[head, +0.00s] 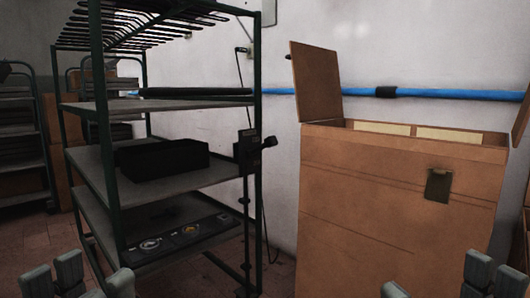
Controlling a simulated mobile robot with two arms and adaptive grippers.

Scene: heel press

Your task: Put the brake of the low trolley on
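I cannot make out a low trolley or its brake in this view. My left gripper (95,281) shows only its fingertips at the bottom left edge; they stand apart with nothing between them. My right gripper (437,285) shows at the bottom right edge, also with fingers apart and empty. Both are in front of the furniture and touch nothing that I can see. The floor close in front of me is below the picture.
A tall green-framed shelf rack (251,135) stands at left, with a black box (162,158) and a dark panel with dials (172,241). A large open cardboard box (395,205) stands at right. A blue pipe (455,94) runs along the wall. More racks (22,150) stand far left.

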